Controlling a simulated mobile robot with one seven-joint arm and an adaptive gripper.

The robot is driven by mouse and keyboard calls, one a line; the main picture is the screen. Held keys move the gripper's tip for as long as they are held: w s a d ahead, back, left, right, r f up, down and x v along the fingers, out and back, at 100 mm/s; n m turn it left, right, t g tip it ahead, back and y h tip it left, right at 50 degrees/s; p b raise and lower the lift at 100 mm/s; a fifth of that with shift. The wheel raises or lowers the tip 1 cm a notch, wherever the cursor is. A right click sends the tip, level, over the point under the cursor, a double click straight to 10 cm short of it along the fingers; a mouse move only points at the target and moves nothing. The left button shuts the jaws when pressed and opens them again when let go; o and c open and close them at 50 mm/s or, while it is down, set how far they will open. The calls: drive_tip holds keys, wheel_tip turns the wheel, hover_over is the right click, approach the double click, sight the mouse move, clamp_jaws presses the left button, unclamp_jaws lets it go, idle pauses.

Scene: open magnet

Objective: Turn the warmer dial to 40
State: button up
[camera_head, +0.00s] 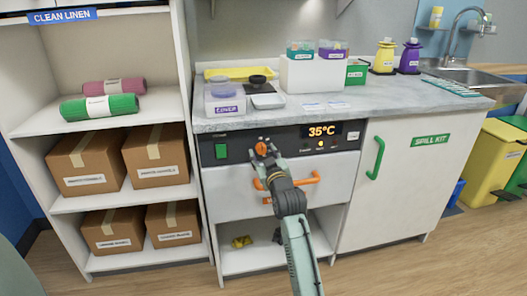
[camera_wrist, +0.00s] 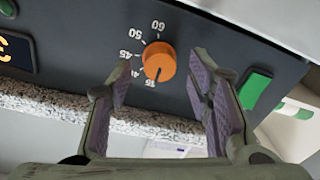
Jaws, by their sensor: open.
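The orange warmer dial (camera_wrist: 160,62) sits on the dark control panel (camera_wrist: 225,45) in the wrist view, which shows the panel upside down. Its dark pointer line points down in that view, near the lowest mark, which looks like 35. Marks 40, 45, 50 and 60 curve around it. The display (camera_head: 322,131) reads 35°C in the head view. My gripper (camera_wrist: 165,85) is open, with one finger to each side of the dial in the wrist view. I see no contact. In the head view my gripper (camera_head: 264,152) is at the panel and partly hides the dial.
A green switch (camera_wrist: 254,88) is beside the right finger in the wrist view. An orange drawer handle (camera_head: 305,181) lies just below my gripper. The countertop (camera_head: 360,105) overhangs the panel. A green cabinet handle (camera_head: 376,158) is to the right.

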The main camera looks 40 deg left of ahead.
drive_tip(key=shift+w+a, duration=0.35)
drive_tip(key=shift+a, duration=0.1)
clamp_jaws()
idle(0.4)
drive_tip(key=m+p, duration=0.2)
drive_tip(key=m, duration=0.3)
drive_tip(key=shift+m+p, duration=0.55)
drive_tip(key=shift+m, duration=0.85)
